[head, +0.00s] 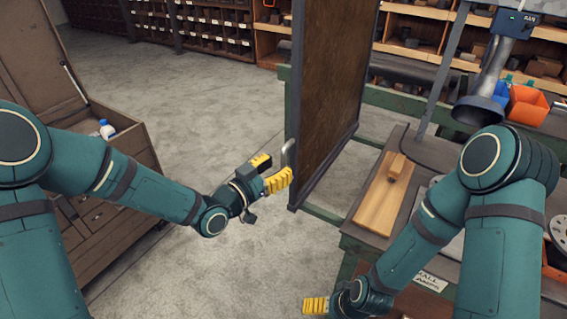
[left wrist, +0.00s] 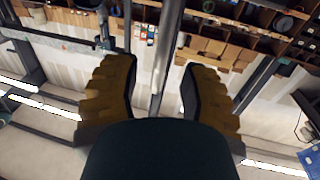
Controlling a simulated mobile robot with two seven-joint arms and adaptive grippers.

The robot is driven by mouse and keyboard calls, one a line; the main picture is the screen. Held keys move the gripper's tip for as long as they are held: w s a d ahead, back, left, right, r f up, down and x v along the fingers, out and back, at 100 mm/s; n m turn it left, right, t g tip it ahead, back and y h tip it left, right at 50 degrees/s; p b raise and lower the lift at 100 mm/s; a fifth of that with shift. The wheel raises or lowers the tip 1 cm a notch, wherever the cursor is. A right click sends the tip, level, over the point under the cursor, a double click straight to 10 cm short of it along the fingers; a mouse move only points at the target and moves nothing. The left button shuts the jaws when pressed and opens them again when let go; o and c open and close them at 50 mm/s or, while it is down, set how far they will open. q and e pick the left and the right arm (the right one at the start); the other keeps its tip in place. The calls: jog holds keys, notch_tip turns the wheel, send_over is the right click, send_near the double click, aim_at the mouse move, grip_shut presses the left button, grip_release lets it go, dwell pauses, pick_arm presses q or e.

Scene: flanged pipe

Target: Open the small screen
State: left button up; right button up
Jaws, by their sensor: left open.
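The small screen is a tall brown panel in a dark frame (head: 325,90), standing upright at the centre of the head view. A curved metal handle (head: 288,152) sits on its near left edge. My left gripper (head: 273,171) is open just left of the handle, its yellow fingers pointing toward it. In the left wrist view, the open fingers (left wrist: 158,78) have a grey metal bar (left wrist: 167,50) between them; it looks like the handle, and contact does not show. My right gripper (head: 316,305) is low in the head view, away from the screen; its finger gap is not clear.
A workbench at right holds a wooden block on a board (head: 382,205), a lamp-like metal hood (head: 480,108) and an orange bin (head: 528,105). An open wooden chest (head: 125,140) stands at left. The concrete floor (head: 220,110) between is clear.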

pick_arm(q)
jog(key=shift+x, duration=1.45)
grip_shut()
jog(key=shift+a, duration=0.15)
pick_arm(e)
jog(key=shift+f, duration=0.1)
